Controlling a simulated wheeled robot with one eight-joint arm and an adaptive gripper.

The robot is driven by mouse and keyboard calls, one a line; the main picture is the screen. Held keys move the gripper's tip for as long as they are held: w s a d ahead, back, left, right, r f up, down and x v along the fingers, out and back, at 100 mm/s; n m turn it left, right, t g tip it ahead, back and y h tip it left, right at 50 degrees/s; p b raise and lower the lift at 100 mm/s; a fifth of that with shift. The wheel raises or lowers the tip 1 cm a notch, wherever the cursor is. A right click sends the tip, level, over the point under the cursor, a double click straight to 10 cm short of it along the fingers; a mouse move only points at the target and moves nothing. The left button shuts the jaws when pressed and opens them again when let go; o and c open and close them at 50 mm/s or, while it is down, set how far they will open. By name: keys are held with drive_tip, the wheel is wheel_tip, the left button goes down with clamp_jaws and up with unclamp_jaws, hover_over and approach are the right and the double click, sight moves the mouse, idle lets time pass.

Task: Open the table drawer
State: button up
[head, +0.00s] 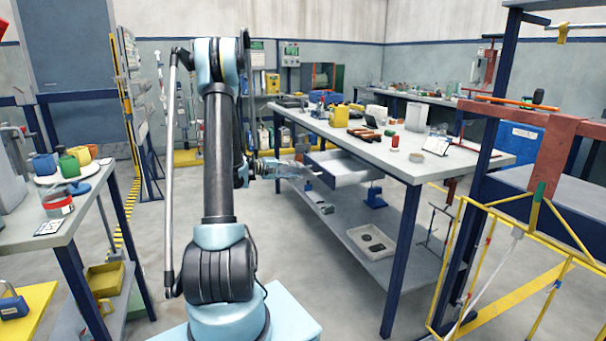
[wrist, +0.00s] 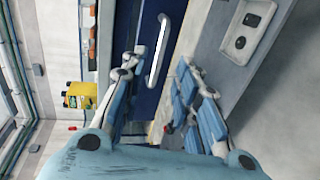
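The work table (head: 455,165) has a drawer (head: 345,176) under its top, on the side facing my arm. In the head view the drawer stands partly out, and its pale inside shows. The wrist view shows its dark blue front (wrist: 146,62) with a white bar handle (wrist: 168,45). My gripper (head: 306,171) is in front of the drawer. In the wrist view its fingers (wrist: 154,80) are spread apart and empty, with the handle showing in the gap between them. I see no finger touching the handle; the exact distance is unclear.
A yellow jug (head: 339,116) and tools stand on the table top. The lower shelf (head: 340,222) holds a grey tray (head: 372,240) and a blue item (head: 375,198). A yellow frame (head: 530,260) stands at right, and another table (head: 75,215) at left.

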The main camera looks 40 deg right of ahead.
drive_tip(key=v, duration=0.6)
idle(0.5)
drive_tip(key=s+a+r+n+t+y, duration=0.1)
drive_tip(key=s+a+r+t+y, duration=0.3)
drive_tip(key=a, duration=0.7)
drive_tip(key=s+a+y, duration=0.3)
drive_tip(key=s+a, duration=0.3)
drive_tip(key=a, duration=0.4)
drive_tip(key=s+a+f+n+t+y, duration=0.1)
drive_tip(key=s+a+f+y, duration=0.2)
drive_tip(key=s+a, duration=0.6)
drive_tip(key=s+a+f+n+t+y, duration=0.1)
drive_tip(key=s+a+f+y, duration=0.3)
drive_tip(key=s+a, duration=0.5)
drive_tip(key=a+y, duration=0.1)
drive_tip(key=a, duration=0.4)
drive_tip(key=shift+s+a+f, duration=0.15)
drive_tip(key=shift+a+f, duration=0.15)
drive_tip(key=shift+a, duration=0.1)
